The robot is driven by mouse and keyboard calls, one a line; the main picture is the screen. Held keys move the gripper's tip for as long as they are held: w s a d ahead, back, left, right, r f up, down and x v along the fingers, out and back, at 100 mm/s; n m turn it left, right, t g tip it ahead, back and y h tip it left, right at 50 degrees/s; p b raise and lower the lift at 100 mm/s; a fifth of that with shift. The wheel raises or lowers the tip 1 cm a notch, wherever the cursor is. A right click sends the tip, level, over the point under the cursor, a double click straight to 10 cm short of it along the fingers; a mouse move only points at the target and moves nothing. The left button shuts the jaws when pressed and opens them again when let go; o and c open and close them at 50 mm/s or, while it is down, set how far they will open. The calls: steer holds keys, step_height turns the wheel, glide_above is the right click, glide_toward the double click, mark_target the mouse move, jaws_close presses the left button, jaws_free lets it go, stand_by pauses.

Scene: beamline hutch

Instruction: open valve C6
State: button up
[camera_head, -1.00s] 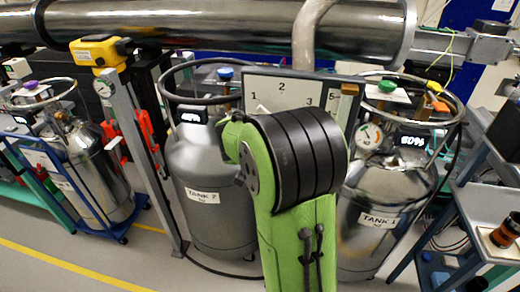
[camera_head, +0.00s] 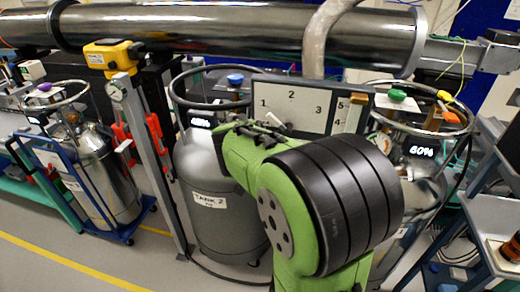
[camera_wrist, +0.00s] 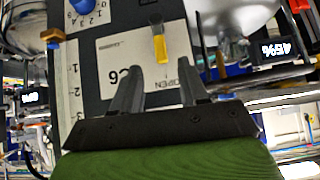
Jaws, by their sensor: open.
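In the wrist view a white plate (camera_wrist: 117,49) marked C6 is on a dark panel, with the word OPEN printed at its right side. A small lever with a yellow end (camera_wrist: 160,49) stands over this plate. My gripper (camera_wrist: 157,78) is open and empty. Its two fingers are spread, one to each side of the lever's line, with the yellow end just beyond the tips. I cannot tell the remaining depth between them. In the head view my green arm hides the gripper and most of the valve area.
A blue knob (camera_wrist: 82,7) and a 45% display (camera_wrist: 272,49) are near the panel. In the head view, tank 2 (camera_head: 215,226) stands left of my arm and a numbered board (camera_head: 293,89) behind it. A tool cart (camera_head: 490,220) is close at right.

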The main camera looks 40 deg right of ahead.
steer(key=v, duration=0.8)
steer(key=shift+s+a+r+p, duration=0.2)
steer(key=shift+p, duration=0.25)
